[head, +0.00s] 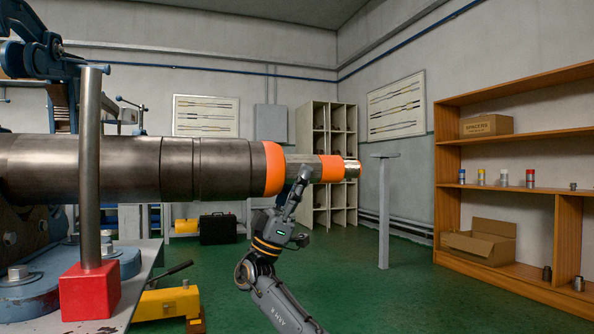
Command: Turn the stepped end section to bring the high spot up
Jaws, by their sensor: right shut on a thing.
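A long dark steel pipe (130,168) lies level across the left of the head view. Its stepped end section narrows past an orange band (273,168) to a thinner steel length (301,167), a second orange band (332,168) and a bright metal tip (352,169). My right gripper (302,176) is shut on the thinner length between the two bands, reaching it from below. The fingers partly cover that length. No mark for the high spot can be made out. My left gripper is not in view.
A blue vise (40,50) and an upright bar in a red block (90,290) stand at the left. A yellow tool (165,302) sits below the pipe. A grey T-shaped stand (384,210) is right of the tip. Wooden shelves (515,190) line the right; green floor between is clear.

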